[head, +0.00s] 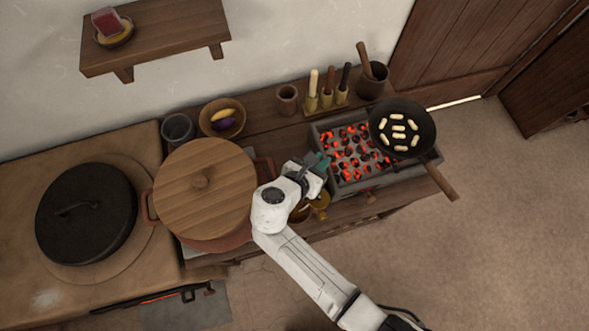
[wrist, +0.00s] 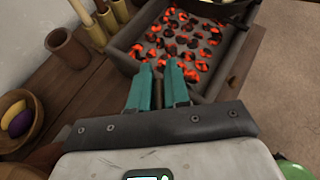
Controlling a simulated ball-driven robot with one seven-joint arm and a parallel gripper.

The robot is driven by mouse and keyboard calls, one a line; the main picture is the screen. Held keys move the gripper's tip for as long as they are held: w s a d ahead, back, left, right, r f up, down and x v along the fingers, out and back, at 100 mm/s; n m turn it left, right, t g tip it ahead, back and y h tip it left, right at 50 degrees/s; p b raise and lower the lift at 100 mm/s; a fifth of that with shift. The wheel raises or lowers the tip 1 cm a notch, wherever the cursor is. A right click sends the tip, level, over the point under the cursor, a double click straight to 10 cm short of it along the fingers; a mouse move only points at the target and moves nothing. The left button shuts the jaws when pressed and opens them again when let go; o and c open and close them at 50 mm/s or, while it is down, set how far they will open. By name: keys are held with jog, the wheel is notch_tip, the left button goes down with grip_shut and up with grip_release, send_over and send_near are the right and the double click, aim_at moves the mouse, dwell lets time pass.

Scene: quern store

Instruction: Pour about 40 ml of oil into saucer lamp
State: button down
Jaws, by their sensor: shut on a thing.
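My gripper (head: 321,165) has teal fingers and is over the front of the wooden bench, left of the coal brazier. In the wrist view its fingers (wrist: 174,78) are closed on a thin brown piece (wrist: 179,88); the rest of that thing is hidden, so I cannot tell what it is. Below the gripper in the head view, a brass-coloured vessel (head: 321,203) shows partly, beside a small bowl-like thing (head: 300,214) mostly hidden by my arm. I cannot tell whether either is the saucer lamp or holds oil.
A brazier of glowing coals (head: 349,157) stands close by, with a pan (head: 402,115) on its right end. A large lidded pot (head: 204,185) is to the left. Cups, a tool rack (head: 327,104) and a bowl (head: 222,113) line the back. A shelf (head: 168,39) hangs above.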

jog(key=shift+r+p, duration=0.2)
jog(key=shift+p, duration=0.1)
dwell(0.5)
jog(key=shift+w+d+r+p, duration=0.1)
jog(key=shift+w+r+p, duration=0.05)
jog(key=shift+p, duration=0.25)
jog(key=shift+w+d+g+y+p, duration=0.15)
jog(key=shift+g+y+p, duration=0.35)
jog(key=shift+p, duration=0.4)
jog(key=shift+w+f+g, duration=0.1)
jog(key=shift+f+g, duration=0.15)
jog(key=shift+g, duration=0.05)
jog(key=shift+w+d+f+g+y, duration=0.2)
jog(key=shift+w+d+g+y, duration=0.15)
jog(key=shift+g+y, duration=0.3)
